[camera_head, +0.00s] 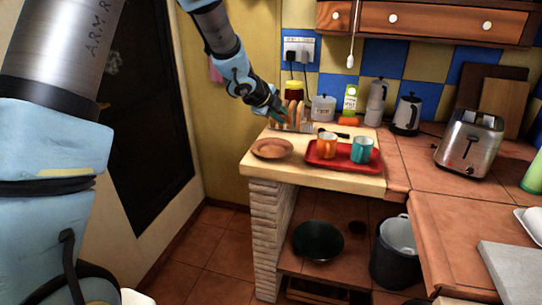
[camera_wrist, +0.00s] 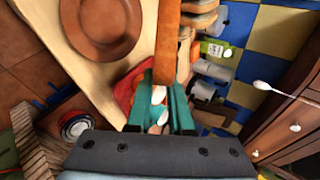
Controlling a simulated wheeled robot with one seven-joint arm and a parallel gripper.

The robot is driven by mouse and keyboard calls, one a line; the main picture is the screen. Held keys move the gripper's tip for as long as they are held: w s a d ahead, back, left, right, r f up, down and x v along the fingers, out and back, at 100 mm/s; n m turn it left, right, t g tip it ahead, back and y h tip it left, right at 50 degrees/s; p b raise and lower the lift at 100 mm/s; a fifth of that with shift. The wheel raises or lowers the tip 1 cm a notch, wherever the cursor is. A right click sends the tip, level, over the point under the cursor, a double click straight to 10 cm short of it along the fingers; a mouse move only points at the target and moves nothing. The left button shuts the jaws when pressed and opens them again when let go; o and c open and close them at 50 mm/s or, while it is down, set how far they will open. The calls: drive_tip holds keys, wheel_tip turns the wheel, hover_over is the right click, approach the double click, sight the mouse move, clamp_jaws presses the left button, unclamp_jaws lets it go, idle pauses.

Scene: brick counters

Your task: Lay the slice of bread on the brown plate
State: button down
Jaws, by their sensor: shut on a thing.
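The brown plate (camera_head: 272,148) lies empty on the left end of the pale wooden counter top; it also shows at the top left of the wrist view (camera_wrist: 100,22). My gripper (camera_head: 276,115) is low over the counter, behind and to the right of the plate. In the wrist view its teal fingers (camera_wrist: 165,82) are shut on a slice of bread (camera_wrist: 167,40), seen edge-on as a brown strip. Whether the held slice is clear of the rack cannot be told.
A red tray (camera_head: 316,161) with an orange mug (camera_head: 326,145) and a teal mug (camera_head: 362,150) is right of the plate. A jar (camera_head: 293,90), a white canister (camera_head: 323,108), a green-and-white carton (camera_head: 350,102) and a kettle (camera_head: 407,115) stand at the back.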

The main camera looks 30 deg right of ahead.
wheel_tip(320, 180, down, 8)
drive_tip(key=b, duration=0.6)
drive_tip(key=shift+b, duration=0.3)
drive_tip(key=c, duration=1)
unclamp_jaws()
drive_tip(key=shift+p+v, duration=1.4)
drive_tip(key=shift+v, duration=2.6)
drive_tip(key=shift+r, duration=0.15)
